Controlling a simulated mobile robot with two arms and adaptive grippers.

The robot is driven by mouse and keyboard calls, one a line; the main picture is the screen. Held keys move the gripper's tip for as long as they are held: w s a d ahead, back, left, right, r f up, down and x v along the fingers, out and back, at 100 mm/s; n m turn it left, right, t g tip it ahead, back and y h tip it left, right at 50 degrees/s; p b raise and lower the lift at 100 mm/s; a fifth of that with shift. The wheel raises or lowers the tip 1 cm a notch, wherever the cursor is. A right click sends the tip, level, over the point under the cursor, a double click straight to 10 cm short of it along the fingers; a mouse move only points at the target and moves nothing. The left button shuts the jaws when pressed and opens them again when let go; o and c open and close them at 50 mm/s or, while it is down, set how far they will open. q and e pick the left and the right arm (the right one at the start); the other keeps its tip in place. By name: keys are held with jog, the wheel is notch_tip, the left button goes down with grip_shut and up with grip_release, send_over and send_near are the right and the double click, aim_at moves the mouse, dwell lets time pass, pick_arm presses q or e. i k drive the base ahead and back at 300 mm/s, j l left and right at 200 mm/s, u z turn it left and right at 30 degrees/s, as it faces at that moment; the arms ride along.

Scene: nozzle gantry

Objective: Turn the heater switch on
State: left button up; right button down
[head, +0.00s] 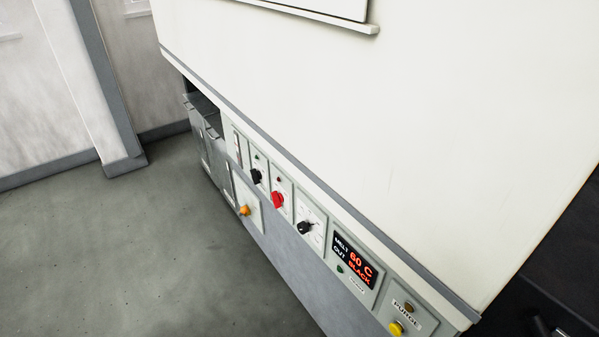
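A control panel (318,252) runs along the front of the machine, below a large white face. It carries a black knob (256,176), a red knob (277,199) with a small dark red lamp above it, and another black knob (304,228) with marks around it. The labels by these knobs are too small to read, so I cannot tell which is the heater switch. A display (355,260) reads "MELT 60 C" and "OUT BLACK" in white and red. Neither of my grippers is in view.
An orange knob (244,210) sits on a lower plate. A yellow button (396,328) is beside a "PURGE" label (406,314). A small green light (340,268) is under the display. Grey floor (130,250) is clear at left; a pillar (100,80) stands behind.

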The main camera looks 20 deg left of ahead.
aim_at(277, 197)
jog(key=z, duration=0.3)
jog(key=j+z, duration=0.35)
jog(key=i+j+z, duration=0.1)
jog(key=z, duration=0.25)
jog(key=j+z, duration=0.3)
jog(key=j, duration=0.1)
